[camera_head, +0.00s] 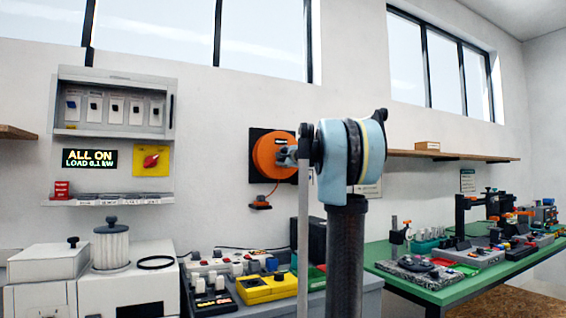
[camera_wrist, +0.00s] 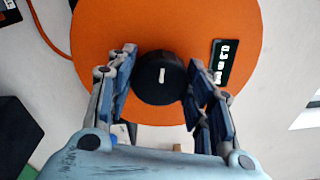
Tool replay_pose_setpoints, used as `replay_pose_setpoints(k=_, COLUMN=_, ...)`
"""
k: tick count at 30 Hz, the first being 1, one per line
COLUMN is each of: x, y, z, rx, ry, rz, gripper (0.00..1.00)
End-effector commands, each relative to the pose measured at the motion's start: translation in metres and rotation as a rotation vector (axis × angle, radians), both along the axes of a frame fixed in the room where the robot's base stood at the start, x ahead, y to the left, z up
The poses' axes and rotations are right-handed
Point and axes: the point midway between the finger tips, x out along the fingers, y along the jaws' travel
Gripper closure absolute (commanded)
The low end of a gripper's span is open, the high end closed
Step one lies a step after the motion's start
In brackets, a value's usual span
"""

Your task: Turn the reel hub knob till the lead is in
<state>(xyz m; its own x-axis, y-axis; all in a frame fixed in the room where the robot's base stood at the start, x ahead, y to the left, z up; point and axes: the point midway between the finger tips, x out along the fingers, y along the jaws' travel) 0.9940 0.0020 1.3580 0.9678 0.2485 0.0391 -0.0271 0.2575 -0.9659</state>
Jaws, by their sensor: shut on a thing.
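The orange reel (camera_head: 268,147) is mounted on a black plate on the back wall, and its orange face (camera_wrist: 190,25) fills the upper wrist view. The black round hub knob (camera_wrist: 160,82) sits at the reel's middle, with a short white mark standing nearly upright. My gripper (camera_wrist: 161,68) is shut on the knob, one finger on each side. In the head view my gripper (camera_head: 288,156) is at the reel and hides the knob. The orange lead (camera_head: 271,190) hangs below the reel to a plug (camera_head: 260,203) on a small dark holder.
A small black panel with white marks (camera_wrist: 222,62) is on the reel's face. Below the reel, a bench holds a yellow box (camera_head: 267,288) and several devices. A green table (camera_head: 400,272) with equipment stands at right. A lit sign (camera_head: 90,158) reads ALL ON, LOAD 0.1 kW.

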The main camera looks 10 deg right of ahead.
Motion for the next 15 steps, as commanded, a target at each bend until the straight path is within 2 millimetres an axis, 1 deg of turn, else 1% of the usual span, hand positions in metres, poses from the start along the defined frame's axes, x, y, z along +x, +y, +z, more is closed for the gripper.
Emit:
replay_pose_setpoints(k=1, x=-0.0005, y=-0.0029, z=-0.0022, rx=0.039, ry=0.014, rz=-0.007, gripper=0.77)
replay_pose_setpoints(k=15, x=-0.0011, y=-0.0023, z=-0.0013, rx=0.462, ry=0.151, rz=-0.006, gripper=0.77)
